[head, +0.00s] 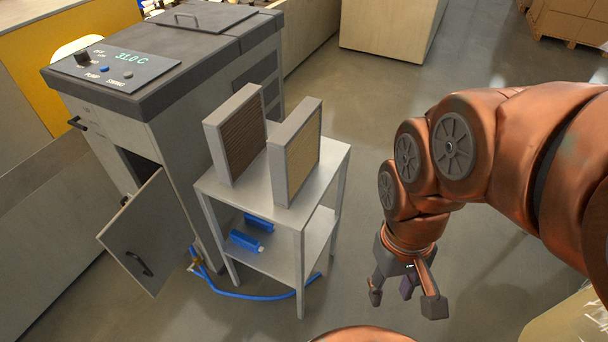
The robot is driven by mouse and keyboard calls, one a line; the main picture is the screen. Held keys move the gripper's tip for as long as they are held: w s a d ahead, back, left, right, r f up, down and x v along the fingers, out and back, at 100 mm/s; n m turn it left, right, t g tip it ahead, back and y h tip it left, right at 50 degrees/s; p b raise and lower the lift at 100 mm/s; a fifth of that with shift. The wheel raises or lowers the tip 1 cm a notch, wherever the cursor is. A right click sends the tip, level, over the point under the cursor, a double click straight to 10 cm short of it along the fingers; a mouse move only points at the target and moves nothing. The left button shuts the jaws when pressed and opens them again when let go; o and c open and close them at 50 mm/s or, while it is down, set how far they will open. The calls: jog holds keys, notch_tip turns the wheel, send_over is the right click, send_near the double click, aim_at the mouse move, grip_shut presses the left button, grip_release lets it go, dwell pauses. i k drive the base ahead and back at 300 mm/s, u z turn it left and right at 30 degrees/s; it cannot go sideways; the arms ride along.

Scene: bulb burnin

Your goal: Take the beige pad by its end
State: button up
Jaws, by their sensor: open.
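The beige pad (303,155) stands upright in a grey frame on the top of a small metal stand (330,160). Its beige face is turned to the right, and its narrow grey end faces the camera. My gripper (404,298) hangs to the right of the stand with its fingers spread open and nothing between them. It is apart from the pad and appears lower in the picture.
A similar brown pad (242,145) stands just left of the beige one, with a narrow gap between. A grey machine (180,120) with an open door (150,235) is at left. Blue objects (246,240) lie on the lower shelf; a blue hose (250,295) crosses the floor.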

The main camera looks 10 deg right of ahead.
aim_at(294, 148)
jog(key=k, duration=0.75)
jog(key=u, duration=1.65)
jog(key=i, duration=0.5)
jog(key=u, duration=0.1)
